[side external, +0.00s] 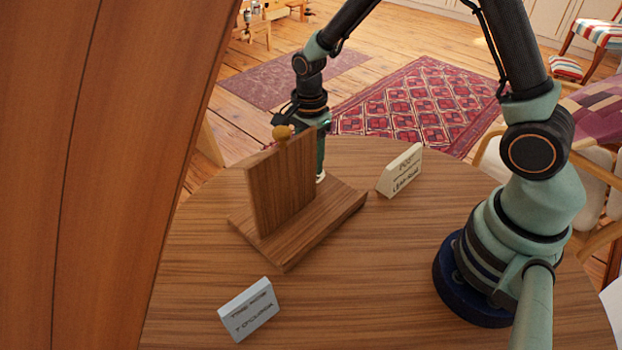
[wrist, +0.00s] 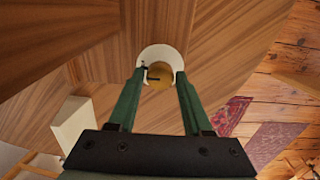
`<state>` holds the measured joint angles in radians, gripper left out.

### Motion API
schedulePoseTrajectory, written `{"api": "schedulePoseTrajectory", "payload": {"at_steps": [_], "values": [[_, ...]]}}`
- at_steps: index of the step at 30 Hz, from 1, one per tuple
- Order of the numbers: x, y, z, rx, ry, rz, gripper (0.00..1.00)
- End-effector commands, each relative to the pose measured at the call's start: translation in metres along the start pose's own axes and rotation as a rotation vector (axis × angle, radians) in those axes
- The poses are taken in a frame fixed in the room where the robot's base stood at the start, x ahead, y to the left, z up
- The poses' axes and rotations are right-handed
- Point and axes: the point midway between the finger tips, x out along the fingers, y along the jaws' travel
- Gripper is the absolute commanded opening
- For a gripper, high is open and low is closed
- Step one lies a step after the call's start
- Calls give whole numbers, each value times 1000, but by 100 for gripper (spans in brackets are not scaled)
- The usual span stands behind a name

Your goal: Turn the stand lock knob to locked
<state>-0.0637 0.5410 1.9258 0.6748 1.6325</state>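The wooden stand (side external: 283,190) stands on the round table, an upright board on a flat base. In the wrist view a round brass knob (wrist: 160,77) with a small dark mark at its left sits before a white disc (wrist: 158,53). A yellowish round piece (side external: 283,132) shows at the board's top edge in the side view; I cannot tell if it is the same knob. My gripper (wrist: 160,71) is open, with one green finger on each side of the knob and narrow gaps. In the side view my gripper (side external: 318,152) is partly hidden behind the board.
A cream lettered block (side external: 400,170) stands right of the stand; it seems to show in the wrist view (wrist: 73,120). A pale blue lettered block (side external: 249,309) is near the front. A large wooden panel (side external: 90,150) fills the left.

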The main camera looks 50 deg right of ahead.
Motion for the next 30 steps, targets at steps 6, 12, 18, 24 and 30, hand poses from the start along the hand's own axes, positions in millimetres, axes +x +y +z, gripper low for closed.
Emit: {"api": "schedulePoseTrajectory", "payload": {"at_steps": [6, 12, 18, 24, 30], "values": [[0, 0, 0, -2, 0, 0, 0], [0, 0, 0, -110, 0, 0, 0], [-1, 0, 0, -249, 0, 0, 0], [-1, 0, 0, -279, 0, 0, 0], [-1, 0, 0, -277, 0, 0, 53]]}}
